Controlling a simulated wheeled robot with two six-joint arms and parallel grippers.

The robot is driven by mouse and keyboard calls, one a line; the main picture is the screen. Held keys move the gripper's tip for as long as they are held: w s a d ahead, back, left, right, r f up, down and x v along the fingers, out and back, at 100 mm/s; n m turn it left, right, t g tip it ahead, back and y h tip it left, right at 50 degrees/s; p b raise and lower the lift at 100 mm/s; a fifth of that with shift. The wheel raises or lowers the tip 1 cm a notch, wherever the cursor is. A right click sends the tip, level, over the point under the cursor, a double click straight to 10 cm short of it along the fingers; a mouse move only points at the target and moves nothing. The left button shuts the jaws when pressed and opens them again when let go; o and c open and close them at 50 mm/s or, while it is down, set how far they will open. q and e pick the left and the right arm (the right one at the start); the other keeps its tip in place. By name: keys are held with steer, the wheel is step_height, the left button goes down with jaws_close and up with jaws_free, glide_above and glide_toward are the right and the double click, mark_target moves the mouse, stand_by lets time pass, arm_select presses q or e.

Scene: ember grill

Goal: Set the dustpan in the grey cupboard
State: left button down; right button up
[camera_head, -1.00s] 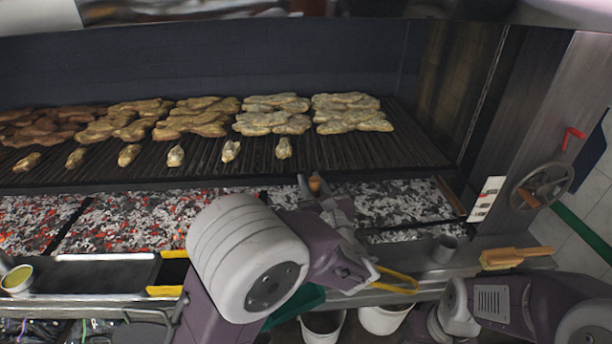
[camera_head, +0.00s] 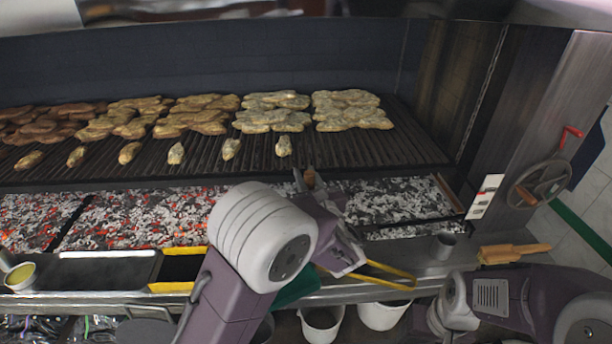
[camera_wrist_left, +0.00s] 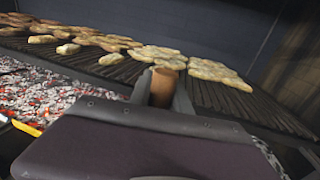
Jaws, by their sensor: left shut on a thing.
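My left gripper (camera_head: 309,182) is over the ember bed, in front of the grate. It is shut on a small brown, rounded piece (camera_wrist_left: 163,86), which stands up between the fingers in the left wrist view. What this piece belongs to is hidden by the gripper. A teal piece (camera_head: 298,287) shows partly behind my left arm, at the counter's front edge. I cannot tell whether it is the dustpan. I cannot make out a grey cupboard. My right arm is at the lower right, its gripper out of view.
Meat pieces (camera_head: 352,110) lie on the grill grate (camera_head: 390,150) above glowing embers (camera_head: 130,220). A wooden-handled brush (camera_head: 512,254) and a metal cup (camera_head: 445,243) are on the right ledge. White buckets (camera_head: 384,315) stand below. A handwheel (camera_head: 540,185) is at the right.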

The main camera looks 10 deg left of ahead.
arm_select(q)
steer(key=c, duration=1.2)
jaws_free()
steer(key=shift+r, duration=0.1)
steer(key=b+v, duration=0.2)
steer(key=v, duration=1)
